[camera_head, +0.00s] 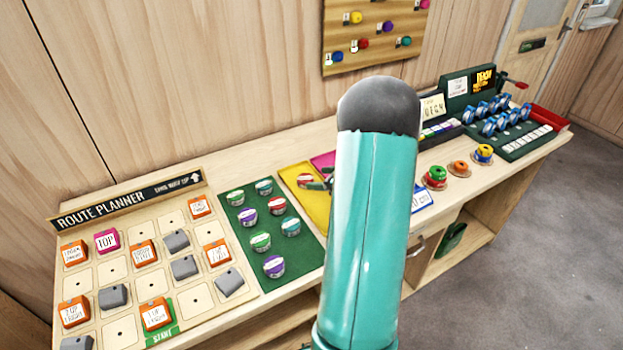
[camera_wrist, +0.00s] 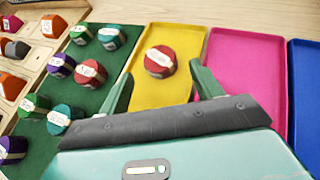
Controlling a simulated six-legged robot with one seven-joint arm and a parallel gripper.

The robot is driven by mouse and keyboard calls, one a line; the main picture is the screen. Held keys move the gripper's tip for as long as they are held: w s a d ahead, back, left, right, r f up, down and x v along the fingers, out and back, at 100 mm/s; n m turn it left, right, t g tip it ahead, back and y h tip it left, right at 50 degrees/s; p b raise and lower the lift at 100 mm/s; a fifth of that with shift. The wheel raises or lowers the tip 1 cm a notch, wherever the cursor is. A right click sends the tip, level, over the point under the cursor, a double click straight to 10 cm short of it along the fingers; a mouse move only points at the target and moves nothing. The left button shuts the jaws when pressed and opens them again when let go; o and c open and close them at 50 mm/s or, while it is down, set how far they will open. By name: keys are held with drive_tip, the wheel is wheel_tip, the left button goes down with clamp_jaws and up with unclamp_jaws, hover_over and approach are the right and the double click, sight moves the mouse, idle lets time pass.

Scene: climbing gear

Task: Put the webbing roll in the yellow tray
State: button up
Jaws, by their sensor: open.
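A red webbing roll (camera_wrist: 160,61) with a white label lies in the yellow tray (camera_wrist: 178,34), apart from its rims. The same roll (camera_head: 304,181) and tray (camera_head: 312,212) show in the head view, the tray partly hidden by my arm. My gripper (camera_wrist: 162,86) is open and empty, its two teal fingers spread on the near side of the roll, one over each side of the tray. I cannot tell how high the fingertips are above the tray. Several other labelled rolls, green, purple, red and teal, stand on the green mat (camera_head: 302,256) left of the tray.
A pink tray (camera_wrist: 245,73) and a blue tray (camera_wrist: 303,80) stand right of the yellow one. The route planner board (camera_head: 121,262) with orange and grey blocks is at the left. Round colourful items (camera_head: 459,168) and a dark rack (camera_head: 510,141) are at the right.

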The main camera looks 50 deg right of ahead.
drive_tip(key=v, duration=0.6)
drive_tip(key=shift+s+r, duration=0.1)
drive_tip(key=shift+s, duration=0.15)
drive_tip(key=w+a+r+n+g+y, duration=0.15)
drive_tip(key=a+r+n, duration=0.3)
drive_tip(key=a, duration=0.45)
drive_tip(key=w+a+r+n+g+y, duration=0.1)
drive_tip(key=a+r+n+g, duration=0.15)
drive_tip(key=a+n, duration=0.5)
drive_tip(key=w+a+r+n+g+y, duration=0.1)
drive_tip(key=a+r+n+g+y, duration=0.2)
drive_tip(key=a, duration=0.7)
drive_tip(key=s+a+r+n+h, duration=0.3)
drive_tip(key=s+a+n, duration=0.3)
drive_tip(key=a+n, duration=0.2)
drive_tip(key=s+a+r+n+h, duration=0.4)
drive_tip(key=a+n, duration=0.4)
drive_tip(key=n, duration=0.3)
drive_tip(key=shift+s+r+t, duration=0.3)
drive_tip(key=shift+s, duration=0.55)
drive_tip(key=shift+s+d, duration=0.15)
